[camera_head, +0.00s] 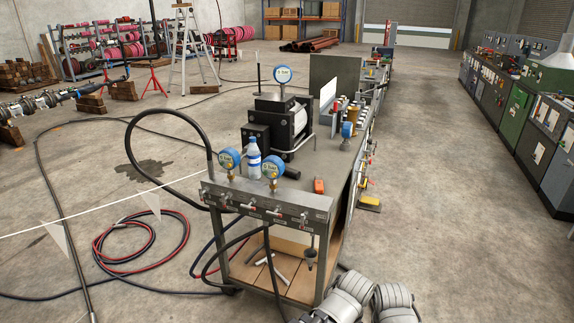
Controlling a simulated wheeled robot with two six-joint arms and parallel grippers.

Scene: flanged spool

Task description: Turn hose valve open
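A grey valve manifold (318,204) runs along the front edge of a metal work cart. A black hose (165,110) arches out to the left and comes back down at the manifold's left end. Two blue-rimmed gauges (229,159) (272,167) stand on top of the manifold. Grey rounded links of my arm (352,285) show at the bottom edge. Neither gripper shows clearly.
The cart top (318,158) carries a pump (290,123), a bottle (254,158) and a small orange item (319,185). Black and red hoses (145,240) lie coiled on the floor at left.

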